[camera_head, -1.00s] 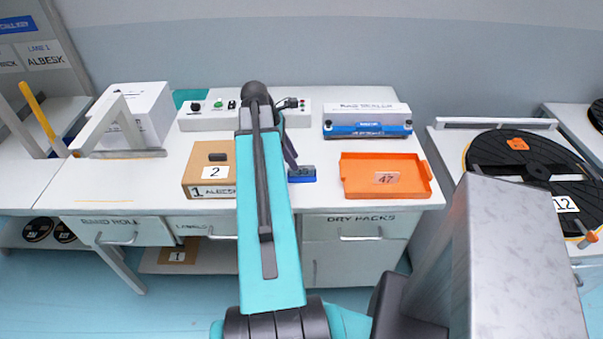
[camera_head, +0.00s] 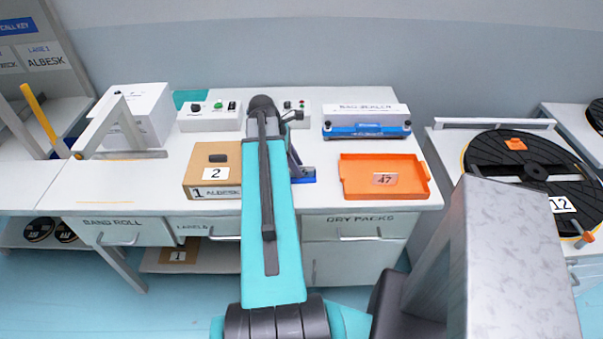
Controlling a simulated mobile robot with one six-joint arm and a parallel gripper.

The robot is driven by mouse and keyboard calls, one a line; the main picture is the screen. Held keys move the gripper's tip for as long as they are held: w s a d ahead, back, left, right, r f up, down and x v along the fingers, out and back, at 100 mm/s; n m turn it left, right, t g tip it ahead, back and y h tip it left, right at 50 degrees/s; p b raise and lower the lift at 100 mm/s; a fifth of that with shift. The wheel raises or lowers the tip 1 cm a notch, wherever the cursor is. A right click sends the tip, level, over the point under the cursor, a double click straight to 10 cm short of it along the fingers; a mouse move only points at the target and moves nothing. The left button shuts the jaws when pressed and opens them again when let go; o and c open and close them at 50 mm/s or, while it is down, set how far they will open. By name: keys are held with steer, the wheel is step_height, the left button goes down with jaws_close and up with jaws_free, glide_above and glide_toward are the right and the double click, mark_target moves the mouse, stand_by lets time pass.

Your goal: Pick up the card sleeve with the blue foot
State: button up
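The card sleeve with the blue foot (camera_head: 303,174) stands on the white bench, between the cardboard box and the orange tray. Its blue foot and a thin dark upright part show just right of my teal arm; the rest is hidden behind the arm. My gripper (camera_head: 290,118) is mostly hidden behind the end of my arm, with only a small dark part showing above the sleeve. I cannot see its fingertips or whether it touches the sleeve.
An orange tray (camera_head: 350,187) with a card marked 47 lies to the right. A bag sealer (camera_head: 366,119) and a white control box (camera_head: 208,124) stand behind. Bare bench lies between tray and sealer.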

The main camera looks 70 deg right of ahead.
steer(key=shift+x, duration=0.9)
jaws_close()
